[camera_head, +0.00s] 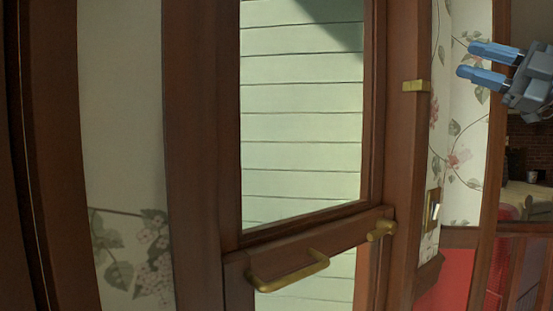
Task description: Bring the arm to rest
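My gripper (479,63) shows at the upper right of the head view, with two blue fingers pointing left. The fingers are apart with a gap between them, and nothing is held. It is in front of the floral wallpaper, to the right of the door frame. The rest of my arm is cut off by the right edge of the picture.
A brown wooden door with a glass pane (300,110) fills the middle. It has a brass handle (288,276) and a brass knob (381,230). A light switch (432,210) is on the right wall. Another room shows at the far right.

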